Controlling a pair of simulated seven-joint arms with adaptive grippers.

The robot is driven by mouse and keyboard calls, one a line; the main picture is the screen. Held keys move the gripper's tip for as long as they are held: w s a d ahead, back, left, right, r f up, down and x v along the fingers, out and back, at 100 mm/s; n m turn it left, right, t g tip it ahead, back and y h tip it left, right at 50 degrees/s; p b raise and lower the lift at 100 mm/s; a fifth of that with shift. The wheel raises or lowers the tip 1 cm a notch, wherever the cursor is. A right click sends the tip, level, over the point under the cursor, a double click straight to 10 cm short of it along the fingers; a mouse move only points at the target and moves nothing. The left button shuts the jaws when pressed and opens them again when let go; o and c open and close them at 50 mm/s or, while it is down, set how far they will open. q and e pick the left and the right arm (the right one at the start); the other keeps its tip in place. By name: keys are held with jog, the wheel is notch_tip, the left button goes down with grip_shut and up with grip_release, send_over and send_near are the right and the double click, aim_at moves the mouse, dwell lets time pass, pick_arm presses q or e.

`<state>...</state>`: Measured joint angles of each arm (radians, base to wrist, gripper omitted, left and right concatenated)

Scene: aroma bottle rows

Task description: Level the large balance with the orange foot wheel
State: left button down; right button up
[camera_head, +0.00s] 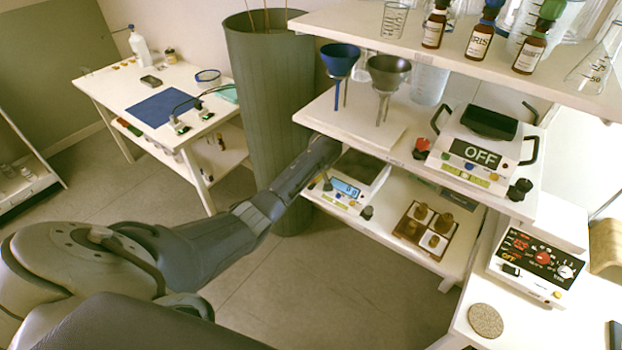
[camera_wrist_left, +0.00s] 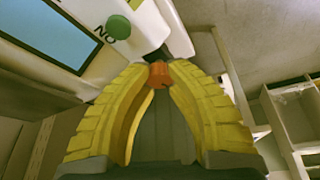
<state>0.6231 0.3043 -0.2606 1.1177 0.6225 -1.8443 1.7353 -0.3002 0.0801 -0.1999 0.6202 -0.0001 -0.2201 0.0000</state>
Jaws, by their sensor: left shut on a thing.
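The balance with the blue lit display (camera_head: 346,188) stands on the lower shelf, its front toward me. My left arm reaches in to its left side, and the gripper itself is mostly hidden in the head view. In the left wrist view my left gripper (camera_wrist_left: 158,82) has its yellow fingertips shut on the small orange foot wheel (camera_wrist_left: 158,75), under the edge of the white balance. The blue display (camera_wrist_left: 45,38) and a green button (camera_wrist_left: 118,27) show above it. The level bubble cannot be made out. My right gripper is not in view.
A second balance reading OFF (camera_head: 476,153) and a funnel stand (camera_head: 362,125) are on the shelf above, close over my left arm. A brown tray (camera_head: 408,235) of several small items lies right of the lit balance. A tall green bin (camera_head: 262,130) stands left.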

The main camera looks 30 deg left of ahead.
pick_arm(q)
jog(key=c, duration=1.1)
grip_release()
jog(key=shift+a, duration=0.1)
